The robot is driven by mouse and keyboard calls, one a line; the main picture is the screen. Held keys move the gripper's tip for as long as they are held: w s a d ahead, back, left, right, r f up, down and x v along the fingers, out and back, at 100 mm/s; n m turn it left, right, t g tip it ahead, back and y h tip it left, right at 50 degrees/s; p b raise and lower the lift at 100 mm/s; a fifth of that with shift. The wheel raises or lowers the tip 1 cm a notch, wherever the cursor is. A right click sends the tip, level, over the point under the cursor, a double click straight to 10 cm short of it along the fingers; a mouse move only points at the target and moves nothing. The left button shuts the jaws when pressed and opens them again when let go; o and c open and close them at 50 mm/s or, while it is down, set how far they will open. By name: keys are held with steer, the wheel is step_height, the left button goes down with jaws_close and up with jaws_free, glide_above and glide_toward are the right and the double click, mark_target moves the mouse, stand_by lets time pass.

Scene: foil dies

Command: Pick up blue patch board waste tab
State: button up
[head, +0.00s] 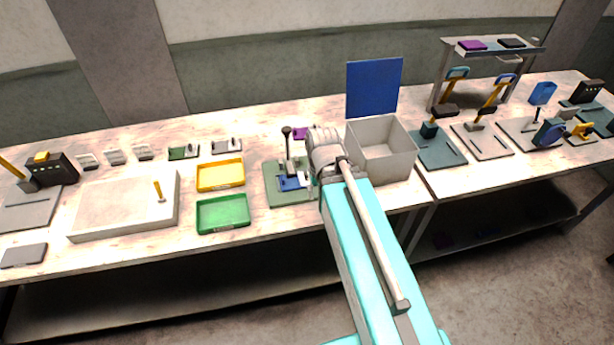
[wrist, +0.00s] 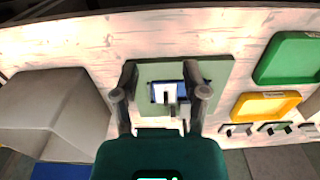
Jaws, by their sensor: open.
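A blue patch board (head: 291,184) lies on a green base plate (head: 275,198) in the head view, beside a small upright post with a dark knob (head: 287,131). In the wrist view a blue piece (wrist: 156,92) shows on the green plate (wrist: 222,70), partly covered by a pale grey part (wrist: 170,93). I cannot tell the waste tab apart from the board. My gripper (wrist: 161,88) is open, with one finger to each side of the blue piece and nothing held. In the head view my arm hides the fingertips.
A grey open box (head: 382,166) with a raised blue panel (head: 374,87) stands right of the plate. A yellow tray (head: 220,176) and a green tray (head: 222,214) lie to the left. A purple piece (head: 300,134) sits behind the plate.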

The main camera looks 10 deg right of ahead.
steer(key=shift+o, duration=0.8)
step_height(320, 180, up, 4)
steer(key=m+p, duration=0.4)
steer(key=m, duration=1.4)
glide_above(306, 173)
steer(key=shift+d+f, duration=0.1)
steer(key=shift+f, duration=0.1)
step_height(306, 173, down, 8)
steer(key=b, duration=0.8)
steer(key=shift+f+b, duration=0.2)
steer(key=shift+b, duration=0.2)
steer(key=shift+f+b, duration=2.6)
steer(key=shift+c, duration=0.2)
